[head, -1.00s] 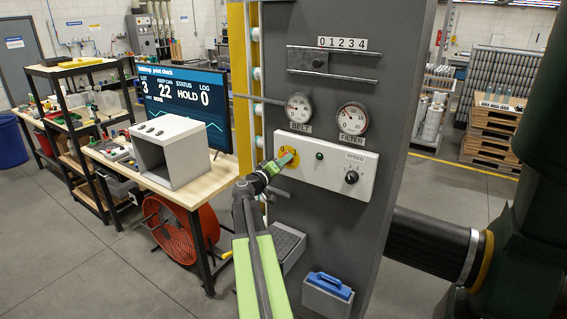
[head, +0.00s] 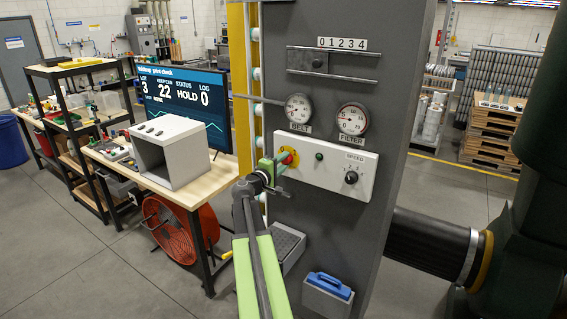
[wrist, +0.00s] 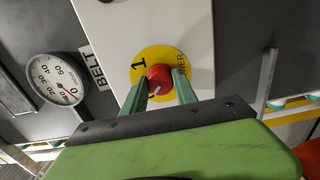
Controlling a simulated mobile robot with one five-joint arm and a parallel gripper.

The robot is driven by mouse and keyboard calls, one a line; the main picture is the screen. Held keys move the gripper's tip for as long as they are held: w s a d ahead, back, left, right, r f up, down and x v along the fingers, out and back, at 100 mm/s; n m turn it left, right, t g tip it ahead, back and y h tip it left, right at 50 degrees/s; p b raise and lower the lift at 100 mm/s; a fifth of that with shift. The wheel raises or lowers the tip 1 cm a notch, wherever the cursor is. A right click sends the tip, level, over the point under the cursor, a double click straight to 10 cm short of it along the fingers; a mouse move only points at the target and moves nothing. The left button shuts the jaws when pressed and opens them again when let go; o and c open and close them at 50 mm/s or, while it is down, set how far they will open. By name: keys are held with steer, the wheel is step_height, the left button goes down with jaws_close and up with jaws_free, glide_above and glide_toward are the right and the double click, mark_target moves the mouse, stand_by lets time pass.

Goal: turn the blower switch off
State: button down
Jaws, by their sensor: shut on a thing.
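The blower switch is a red knob (head: 290,156) on a yellow round plate (head: 283,152), at the left end of the white control panel (head: 330,173). In the wrist view the red knob (wrist: 159,78) sits between my two green fingers, on the yellow plate (wrist: 140,65) marked 1. The knob's pale pointer line faces the lower part of the picture, toward a mark partly hidden by a finger. My gripper (head: 286,161) is shut on the knob, and it also shows in the wrist view (wrist: 163,82).
The panel also carries a green button (head: 319,156) and a speed dial (head: 351,177). The belt gauge (head: 298,108) and filter gauge (head: 352,119) are above. A blue-handled tool (head: 330,285) sits in a holder below. A workbench (head: 150,178) stands left.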

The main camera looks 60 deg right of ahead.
stand_by(0.5)
steer(key=c, duration=1)
jaws_free()
steer(key=shift+o, duration=0.2)
steer(key=a, duration=1.7)
steer(key=shift+a, duration=0.25)
